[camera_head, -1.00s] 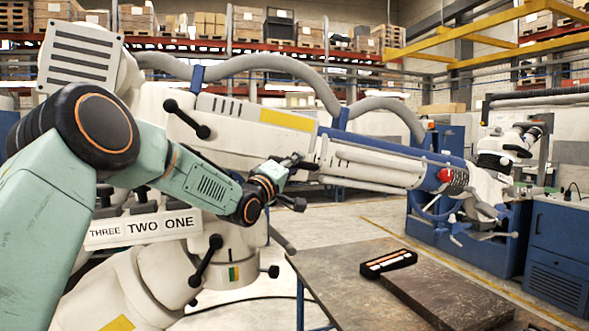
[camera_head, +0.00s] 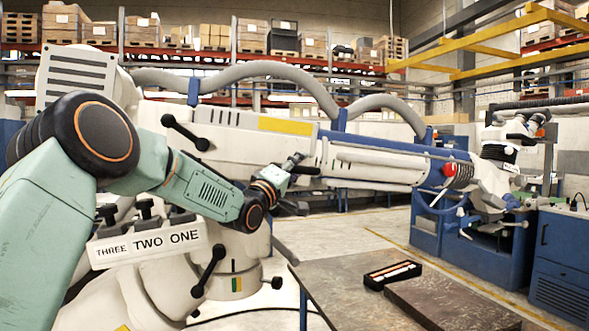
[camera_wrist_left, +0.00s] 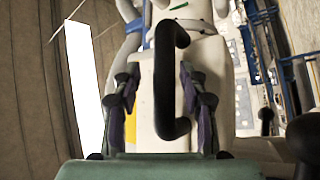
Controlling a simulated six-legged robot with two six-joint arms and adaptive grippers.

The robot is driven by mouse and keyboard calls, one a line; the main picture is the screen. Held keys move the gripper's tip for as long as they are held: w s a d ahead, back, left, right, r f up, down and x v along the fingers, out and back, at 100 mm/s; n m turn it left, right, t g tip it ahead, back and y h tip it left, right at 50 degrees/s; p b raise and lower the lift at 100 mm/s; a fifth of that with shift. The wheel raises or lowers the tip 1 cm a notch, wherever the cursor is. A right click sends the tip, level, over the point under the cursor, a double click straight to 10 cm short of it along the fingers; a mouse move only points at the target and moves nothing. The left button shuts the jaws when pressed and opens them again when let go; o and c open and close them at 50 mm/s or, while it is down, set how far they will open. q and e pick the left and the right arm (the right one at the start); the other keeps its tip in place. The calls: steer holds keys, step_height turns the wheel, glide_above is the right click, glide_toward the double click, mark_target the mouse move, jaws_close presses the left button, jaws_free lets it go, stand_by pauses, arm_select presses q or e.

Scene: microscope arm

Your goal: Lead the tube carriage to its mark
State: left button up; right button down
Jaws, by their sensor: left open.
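The tube assembly of the white and blue microscope arm (camera_head: 375,164) runs from the centre toward the right, sloping slightly down. I take its slotted white section to be the carriage. A red knob (camera_head: 449,169) sits near its blue end, and the microscope head (camera_head: 500,152) is at the far right. My left gripper (camera_head: 293,172) is at the near end of the slotted section. In the left wrist view a black bar handle (camera_wrist_left: 172,80) stands between my open fingers (camera_wrist_left: 160,105), seemingly not clamped. I cannot make out the mark. My right gripper is not in view.
A dark table (camera_head: 345,290) stands below the tube with a black tray (camera_head: 393,274) of light strips on it. Blue cabinets (camera_head: 562,258) stand at the right. A sign (camera_head: 148,243) and black levers (camera_head: 207,270) are on the machine's body.

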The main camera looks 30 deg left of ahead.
arm_select(q)
steer(key=shift+s+a+f, duration=0.15)
steer(key=shift+s+f, duration=0.1)
steer(key=shift+s, duration=0.1)
steer(key=v, duration=1.1)
steer(key=shift+d, duration=0.2)
steer(key=shift+s+r, duration=0.15)
